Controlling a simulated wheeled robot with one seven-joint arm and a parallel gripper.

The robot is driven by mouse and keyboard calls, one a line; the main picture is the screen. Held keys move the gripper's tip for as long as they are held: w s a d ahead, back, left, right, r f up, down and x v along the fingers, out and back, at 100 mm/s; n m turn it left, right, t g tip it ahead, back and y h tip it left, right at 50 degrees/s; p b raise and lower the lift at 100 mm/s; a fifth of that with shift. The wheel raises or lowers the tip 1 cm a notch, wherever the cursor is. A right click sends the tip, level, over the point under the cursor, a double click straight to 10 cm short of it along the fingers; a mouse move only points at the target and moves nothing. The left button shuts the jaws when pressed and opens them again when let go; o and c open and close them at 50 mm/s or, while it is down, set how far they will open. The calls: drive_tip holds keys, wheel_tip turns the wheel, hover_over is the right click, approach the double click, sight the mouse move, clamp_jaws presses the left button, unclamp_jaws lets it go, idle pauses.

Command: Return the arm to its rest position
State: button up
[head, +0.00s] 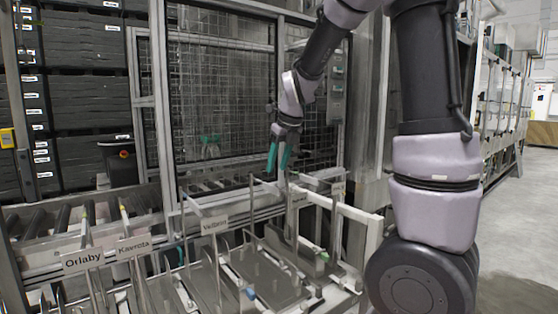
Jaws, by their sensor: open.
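My gripper (279,157) shows in the head view near the middle, with teal fingers pointing down. The fingers are apart with nothing seen between them. My arm (430,160) rises large on the right, bends at the top edge and reaches down to the gripper. The gripper hangs in front of the wire mesh screen (225,90), over the back of the rack. I cannot tell how far it is from the rack's upright rods.
A metal rack (270,280) with upright rods and slots fills the foreground. Its labels read Orlaby (83,261), Kawrota (134,247) and one hard to read. Dark stacked crates (88,60) stand at left. Open floor (520,230) lies at right.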

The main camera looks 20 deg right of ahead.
drive_tip(key=shift+v, duration=0.8)
drive_tip(key=s+d+r+n+t, duration=0.1)
drive_tip(key=s+d+r+n, duration=0.1)
drive_tip(key=s+n, duration=0.9)
drive_tip(key=s+d+r+n+t, duration=0.2)
drive_tip(key=s+r+n, duration=0.3)
drive_tip(key=s+n, duration=0.6)
drive_tip(key=n, duration=0.5)
drive_tip(key=shift+r+n, duration=0.2)
drive_tip(key=shift+n, duration=0.1)
drive_tip(key=shift+s, duration=0.1)
